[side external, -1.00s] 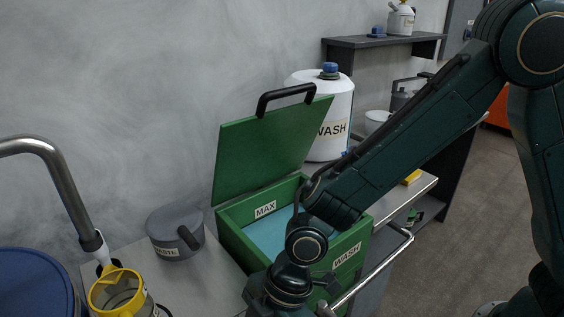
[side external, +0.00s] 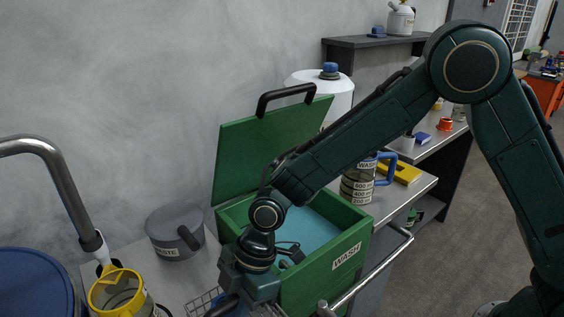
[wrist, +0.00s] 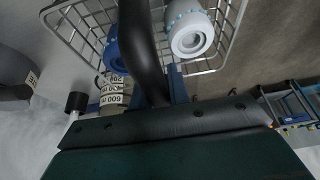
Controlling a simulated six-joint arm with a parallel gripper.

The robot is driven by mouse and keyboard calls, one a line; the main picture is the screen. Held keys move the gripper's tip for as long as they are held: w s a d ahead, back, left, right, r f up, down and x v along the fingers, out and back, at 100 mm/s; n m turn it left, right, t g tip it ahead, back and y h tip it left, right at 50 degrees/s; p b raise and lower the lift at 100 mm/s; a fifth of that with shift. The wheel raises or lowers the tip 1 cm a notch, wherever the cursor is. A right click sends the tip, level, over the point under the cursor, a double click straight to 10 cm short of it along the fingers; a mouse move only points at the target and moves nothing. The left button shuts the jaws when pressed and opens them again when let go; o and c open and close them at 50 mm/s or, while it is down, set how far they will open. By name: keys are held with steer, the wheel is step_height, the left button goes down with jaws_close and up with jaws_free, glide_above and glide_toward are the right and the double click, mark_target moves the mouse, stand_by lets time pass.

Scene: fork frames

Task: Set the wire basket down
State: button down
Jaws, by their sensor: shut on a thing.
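The wire basket (side external: 205,303) shows only its upper rim at the bottom edge of the side view, in front of the green box. My gripper (side external: 236,300) is over it, shut on its dark handle. In the wrist view the black curved handle (wrist: 145,50) runs down between my blue fingers (wrist: 176,85), with the basket's wire mesh (wrist: 76,38) behind. A white container (wrist: 190,36) and a blue item (wrist: 115,55) show against the mesh. The basket's underside is out of view, so I cannot tell whether it touches the bench.
The open green WASH box (side external: 335,270) holds blue liquid. A grey lidded WASTE pot (side external: 172,232) stands left of it on the bench. A yellow-rimmed vessel (side external: 115,285) is under the tap (side external: 60,185). A marked jug (side external: 357,187) stands right of the box.

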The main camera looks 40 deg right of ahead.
mark_target(208, 293)
steer(key=shift+w+r, duration=0.1)
steer(key=shift+w, duration=2.55)
steer(key=shift+w, duration=0.1)
steer(key=shift+w, duration=2)
steer(key=shift+s+f, duration=0.1)
steer(key=shift+f, duration=0.65)
steer(key=shift+f, duration=0.1)
steer(key=c, duration=1.3)
jaws_free()
steer(key=shift+f, duration=0.1)
steer(key=shift+c, duration=0.2)
